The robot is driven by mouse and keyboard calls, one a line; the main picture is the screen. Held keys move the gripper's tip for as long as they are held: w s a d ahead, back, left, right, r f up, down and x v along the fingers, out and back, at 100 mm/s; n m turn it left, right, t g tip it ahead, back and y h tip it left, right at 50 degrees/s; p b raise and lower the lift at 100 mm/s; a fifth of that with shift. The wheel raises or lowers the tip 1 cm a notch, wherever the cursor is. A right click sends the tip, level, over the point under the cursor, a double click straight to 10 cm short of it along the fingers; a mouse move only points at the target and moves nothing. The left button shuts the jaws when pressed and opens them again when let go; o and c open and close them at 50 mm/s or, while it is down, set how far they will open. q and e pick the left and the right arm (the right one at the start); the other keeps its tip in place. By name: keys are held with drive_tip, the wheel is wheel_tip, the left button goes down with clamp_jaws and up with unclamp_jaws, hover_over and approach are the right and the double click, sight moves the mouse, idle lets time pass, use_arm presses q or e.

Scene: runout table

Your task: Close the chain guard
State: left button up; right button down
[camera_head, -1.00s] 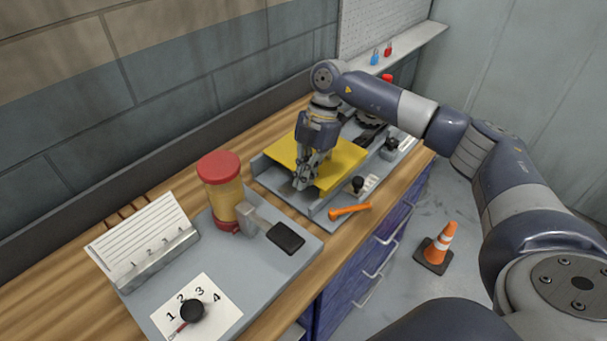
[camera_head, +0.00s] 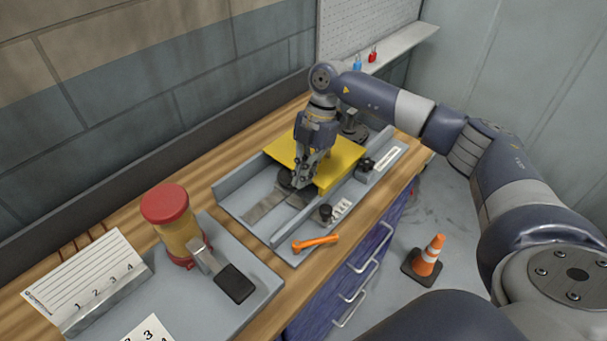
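The chain guard (camera_head: 340,163) is a yellow plate lying over the middle and far part of a grey tray-like frame (camera_head: 232,185) on the wooden bench. The near part of the frame is uncovered, showing a dark round part and a flat grey strip (camera_head: 265,207). A dark round part (camera_head: 353,125) also shows beyond the guard's far edge. My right gripper (camera_head: 301,183) points down at the guard's near-left edge, its fingertips at or very close to it. I cannot tell whether the fingers hold anything. My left gripper is out of view.
An orange wrench (camera_head: 315,243) lies at the frame's near corner. A red-lidded jar (camera_head: 176,225) and a black-ended block (camera_head: 234,283) stand on a grey board in front. Black knobs (camera_head: 326,213) line the frame's right side. An orange cone (camera_head: 428,257) stands on the floor.

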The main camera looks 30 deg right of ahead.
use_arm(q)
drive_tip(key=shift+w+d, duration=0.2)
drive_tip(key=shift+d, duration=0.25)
use_arm(e)
drive_tip(key=v, duration=1.2)
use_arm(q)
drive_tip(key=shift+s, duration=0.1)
